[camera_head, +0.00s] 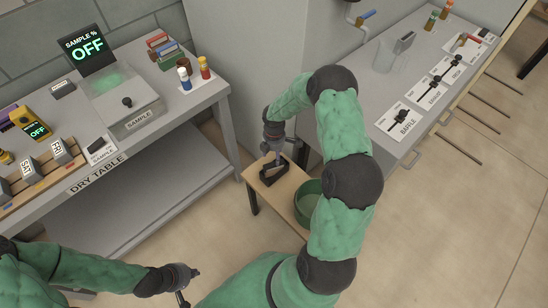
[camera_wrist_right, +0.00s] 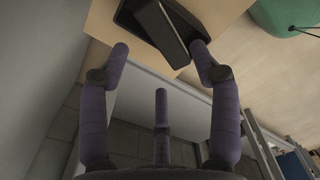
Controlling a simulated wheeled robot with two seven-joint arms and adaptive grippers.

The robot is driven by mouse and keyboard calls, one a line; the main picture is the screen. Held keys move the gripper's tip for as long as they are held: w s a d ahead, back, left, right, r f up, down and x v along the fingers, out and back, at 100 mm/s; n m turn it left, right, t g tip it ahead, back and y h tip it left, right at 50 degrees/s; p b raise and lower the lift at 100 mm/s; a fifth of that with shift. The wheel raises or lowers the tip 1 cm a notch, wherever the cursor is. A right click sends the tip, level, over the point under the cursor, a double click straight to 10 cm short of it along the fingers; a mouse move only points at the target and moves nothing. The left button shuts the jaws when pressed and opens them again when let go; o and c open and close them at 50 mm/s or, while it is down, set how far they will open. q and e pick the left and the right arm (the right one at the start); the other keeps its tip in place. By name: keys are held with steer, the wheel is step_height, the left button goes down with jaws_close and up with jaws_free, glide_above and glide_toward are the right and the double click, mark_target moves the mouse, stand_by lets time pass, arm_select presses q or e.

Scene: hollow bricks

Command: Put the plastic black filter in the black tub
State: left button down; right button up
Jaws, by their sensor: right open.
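A black tub-like piece (camera_head: 273,171) lies on the small wooden table in the head view. In the right wrist view, a dark flat slab (camera_wrist_right: 160,24) lies tilted across this black piece (camera_wrist_right: 128,14); I cannot tell for certain which is the filter and which the tub. My right gripper (camera_head: 272,150) is over the black piece. In the right wrist view my right gripper (camera_wrist_right: 160,62) has its fingers spread and empty, with the slab just beyond the fingertips. My left gripper (camera_head: 190,283) is at the lower left, away from the table; its fingers are too small to judge.
The grey dry table (camera_head: 150,150) with a sample box (camera_head: 123,100) is at left. A grey worktop (camera_head: 390,85) with labelled levers is at right. Open floor (camera_head: 450,240) lies at lower right.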

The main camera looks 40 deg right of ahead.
step_height(320, 180, up, 6)
steer(key=p, duration=0.2)
steer(key=s+a+f+m+y, duration=0.1)
steer(key=s+a+f+m, duration=0.15)
steer(key=a, duration=0.45)
steer(key=s+a+f+m+y, duration=0.1)
steer(key=s+a+f+m, duration=0.15)
steer(key=a, duration=0.45)
steer(key=s+a+f+m+y, duration=0.2)
steer(key=a+f+m, duration=0.1)
steer(key=a, duration=0.3)
steer(key=s+a+f+m, duration=0.1)
steer(key=s+a+m, duration=0.7)
steer(key=s, duration=0.3)
steer(key=shift+a+f+m, duration=0.15)
steer(key=shift+a+m, duration=0.25)
steer(key=shift+a, duration=0.2)
